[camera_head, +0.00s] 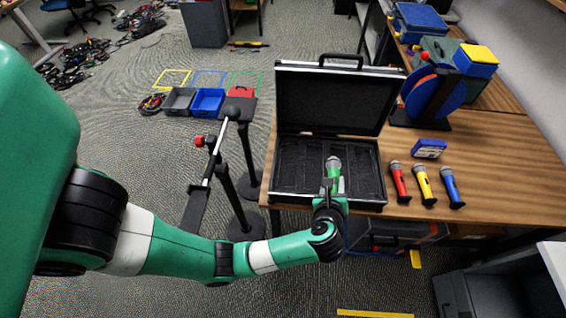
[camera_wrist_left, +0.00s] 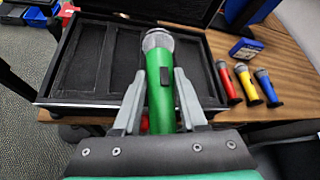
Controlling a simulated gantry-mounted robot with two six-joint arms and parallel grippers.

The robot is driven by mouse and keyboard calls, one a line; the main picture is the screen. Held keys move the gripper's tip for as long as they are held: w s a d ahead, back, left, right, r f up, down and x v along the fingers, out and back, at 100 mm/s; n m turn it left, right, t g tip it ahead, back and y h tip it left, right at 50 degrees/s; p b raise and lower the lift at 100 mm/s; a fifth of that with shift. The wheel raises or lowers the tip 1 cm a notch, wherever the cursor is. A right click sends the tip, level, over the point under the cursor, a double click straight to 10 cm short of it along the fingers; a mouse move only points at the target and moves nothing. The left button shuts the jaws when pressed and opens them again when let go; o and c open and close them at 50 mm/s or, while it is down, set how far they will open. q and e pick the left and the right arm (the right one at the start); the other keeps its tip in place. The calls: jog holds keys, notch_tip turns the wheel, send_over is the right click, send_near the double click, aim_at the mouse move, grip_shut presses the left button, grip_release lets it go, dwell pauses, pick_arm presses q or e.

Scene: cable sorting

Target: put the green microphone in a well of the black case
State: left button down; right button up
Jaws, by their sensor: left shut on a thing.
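The green microphone (camera_head: 333,172) has a silver mesh head and a green body. My left gripper (camera_head: 332,192) is shut on its body, and in the left wrist view the grey fingers (camera_wrist_left: 157,100) sit on both sides of the green microphone (camera_wrist_left: 160,72). The head points away from the gripper, over the front part of the open black case (camera_head: 284,196). I cannot tell how high the microphone is above the case. The case (camera_wrist_left: 80,102) has several long dark wells, and its lid stands up at the back. My right gripper is not in view.
Red (camera_head: 399,181), yellow (camera_head: 424,184) and blue (camera_head: 451,187) microphones lie on the wooden table (camera_head: 500,170) right of the case. A small blue box (camera_head: 429,148) and a blue reel (camera_head: 437,95) are behind them. Black stands (camera_head: 245,150) are left of the table.

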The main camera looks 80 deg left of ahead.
pick_arm(q)
jog(key=shift+s+a+r+p, duration=0.15)
jog(key=shift+s+r+p, duration=0.35)
jog(key=shift+s+r, duration=0.25)
jog(key=shift+r+p, duration=0.2)
jog(key=shift+p, duration=0.1)
jog(key=shift+w+r, duration=0.25)
jog(key=shift+w, duration=0.15)
jog(key=shift+a+f, duration=0.1)
jog(key=shift+f, duration=0.05)
jog(key=a+f+b, duration=0.1)
jog(key=a+f, duration=0.3)
jog(key=a, duration=0.4)
jog(key=b, duration=0.3)
send_over(313, 172)
notch_tip(313, 172, down, 5)
jog(key=shift+f, duration=0.1)
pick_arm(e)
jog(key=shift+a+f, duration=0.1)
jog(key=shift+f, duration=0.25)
